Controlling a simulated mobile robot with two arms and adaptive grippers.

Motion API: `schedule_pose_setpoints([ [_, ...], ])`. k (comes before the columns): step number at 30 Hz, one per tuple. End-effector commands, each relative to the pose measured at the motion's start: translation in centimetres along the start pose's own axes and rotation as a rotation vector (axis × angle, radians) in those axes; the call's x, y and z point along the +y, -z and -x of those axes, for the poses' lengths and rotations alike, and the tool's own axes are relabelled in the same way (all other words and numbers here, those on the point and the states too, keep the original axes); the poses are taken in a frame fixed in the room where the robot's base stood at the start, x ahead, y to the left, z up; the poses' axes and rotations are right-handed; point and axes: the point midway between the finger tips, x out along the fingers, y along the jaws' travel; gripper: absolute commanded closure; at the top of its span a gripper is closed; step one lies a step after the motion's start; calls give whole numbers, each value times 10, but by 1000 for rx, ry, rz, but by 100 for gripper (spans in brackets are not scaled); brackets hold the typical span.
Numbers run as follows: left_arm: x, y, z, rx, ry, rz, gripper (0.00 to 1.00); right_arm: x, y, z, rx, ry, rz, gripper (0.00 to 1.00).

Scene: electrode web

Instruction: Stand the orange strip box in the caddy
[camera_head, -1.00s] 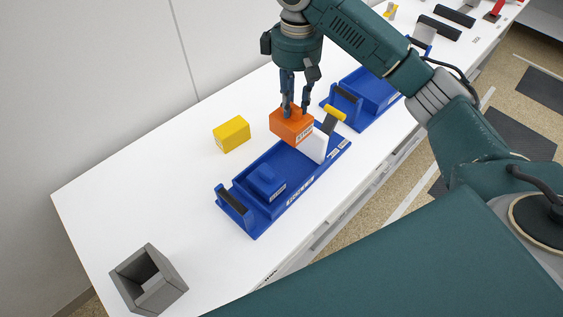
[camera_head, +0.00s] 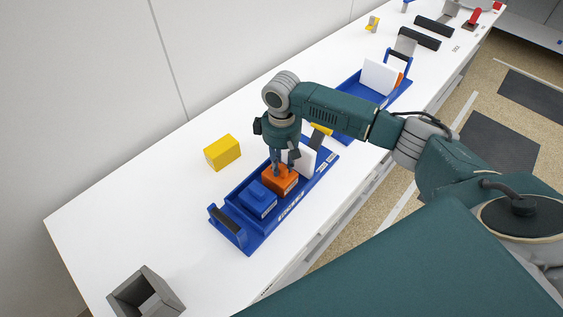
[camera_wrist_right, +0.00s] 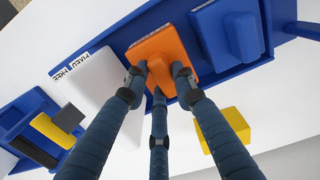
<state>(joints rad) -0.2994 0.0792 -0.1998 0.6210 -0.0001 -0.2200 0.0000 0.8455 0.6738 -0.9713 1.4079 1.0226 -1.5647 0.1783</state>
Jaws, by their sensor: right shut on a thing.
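The orange strip box (camera_head: 283,180) is inside the near blue caddy (camera_head: 233,238), between a blue block and a white card-like piece. It looks upright; whether it touches the caddy floor is hidden. My right gripper (camera_head: 284,168) points down over it and is shut on its raised top part. In the right wrist view the fingers (camera_wrist_right: 160,75) close around the ridge of the orange box (camera_wrist_right: 165,50). My left gripper is not in view.
The blue block (camera_head: 258,198) stands beside the orange box, and the white piece (camera_head: 303,160) is on its other side. A yellow box (camera_head: 222,152) lies on the table behind. A grey open bin (camera_head: 145,292) is at the near left. A second blue caddy (camera_head: 372,105) stands farther back.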

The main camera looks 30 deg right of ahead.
Motion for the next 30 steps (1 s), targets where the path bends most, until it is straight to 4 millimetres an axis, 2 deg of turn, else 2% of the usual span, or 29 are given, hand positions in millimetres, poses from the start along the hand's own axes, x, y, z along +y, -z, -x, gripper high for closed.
schedule_pose_setpoints([
  [10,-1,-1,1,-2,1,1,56,0,0,-3,0,0,-1,100],
  [11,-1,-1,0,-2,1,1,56,0,0,-3,0,0,-1,69],
  [13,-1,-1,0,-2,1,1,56,0,0,-3,0,0,0,56],
  [23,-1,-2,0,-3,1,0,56,0,0,0,1,-1,0,56],
  [26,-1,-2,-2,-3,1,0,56,1,1,9,3,-1,-1,56],
  [30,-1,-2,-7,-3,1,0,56,1,1,34,5,-2,-1,56],
])
